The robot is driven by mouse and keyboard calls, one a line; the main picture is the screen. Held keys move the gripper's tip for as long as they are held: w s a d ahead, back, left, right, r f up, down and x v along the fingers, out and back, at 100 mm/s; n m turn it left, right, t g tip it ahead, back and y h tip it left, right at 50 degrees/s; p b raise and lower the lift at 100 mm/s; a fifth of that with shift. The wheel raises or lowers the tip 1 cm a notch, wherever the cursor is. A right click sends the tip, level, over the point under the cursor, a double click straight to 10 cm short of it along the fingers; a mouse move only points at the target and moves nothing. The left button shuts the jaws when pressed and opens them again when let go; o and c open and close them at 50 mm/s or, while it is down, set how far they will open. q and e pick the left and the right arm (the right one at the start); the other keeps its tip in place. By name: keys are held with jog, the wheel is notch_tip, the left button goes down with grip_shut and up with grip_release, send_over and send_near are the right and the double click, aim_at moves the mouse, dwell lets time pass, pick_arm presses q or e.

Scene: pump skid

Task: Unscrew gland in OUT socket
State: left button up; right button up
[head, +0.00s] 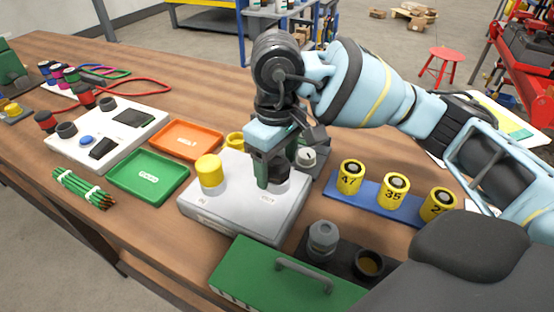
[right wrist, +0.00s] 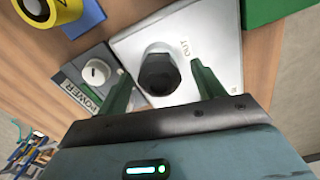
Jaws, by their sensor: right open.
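A pale grey box (head: 235,212) stands on the wooden table. A dark gland (head: 279,180) sits in its right-hand socket. In the right wrist view the gland (right wrist: 158,73) shows as a black hex piece on the box's white top (right wrist: 207,38), beside the printed word OUT. My right gripper (head: 269,180) points down over this socket. In the right wrist view its green fingers stand apart, one on either side of the gland (right wrist: 160,84). I cannot tell whether they touch it. A yellow cap (head: 209,172) is on the box's left socket. My left gripper is not in view.
A POWER box with a white knob (right wrist: 96,72) stands close behind. Numbered yellow cylinders (head: 394,191) stand on a blue strip at right. A grey hex fitting (head: 322,238) stands in front, near a green case (head: 275,278). Green (head: 148,177) and orange (head: 187,140) trays lie left.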

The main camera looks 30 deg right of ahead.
jog(key=m, duration=0.4)
jog(key=shift+m+p, duration=0.3)
jog(key=shift+p, duration=0.1)
jog(key=c, duration=1)
jog(key=shift+f+n+b, duration=0.1)
jog(key=shift+n+b, duration=0.95)
jog(key=shift+n, duration=0.55)
jog(key=shift+c, duration=0.2)
jog(key=shift+n+b, duration=0.35)
jog(key=shift+n, duration=0.35)
